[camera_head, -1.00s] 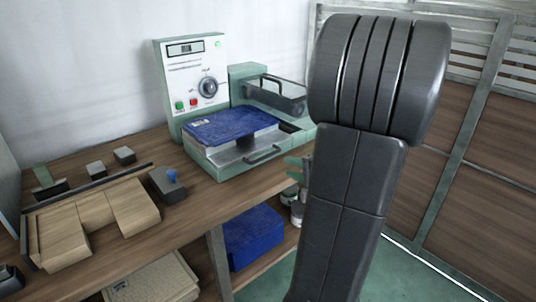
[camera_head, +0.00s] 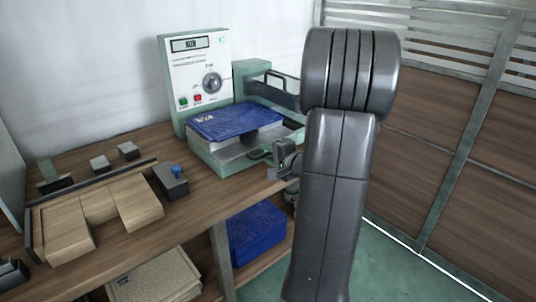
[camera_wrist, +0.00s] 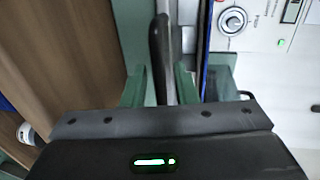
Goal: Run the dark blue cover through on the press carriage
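The dark blue cover (camera_head: 235,122) lies flat on the press carriage (camera_head: 222,160), which is out at the front of the green press. The carriage handle (camera_head: 258,154) sticks out at its front. My gripper (camera_head: 283,160) is beside the handle, partly hidden by my arm. In the wrist view my gripper (camera_wrist: 160,88) is open, with a green finger on each side of the dark handle (camera_wrist: 158,45). Gaps show between fingers and handle. Only a thin blue edge of the cover (camera_wrist: 205,75) shows there.
The control panel (camera_head: 197,70) with knob and buttons stands behind the carriage. A dark block with a blue knob (camera_head: 171,180) and a wooden jig (camera_head: 100,210) are on the bench to the left. A blue stack (camera_head: 257,232) sits on the shelf below.

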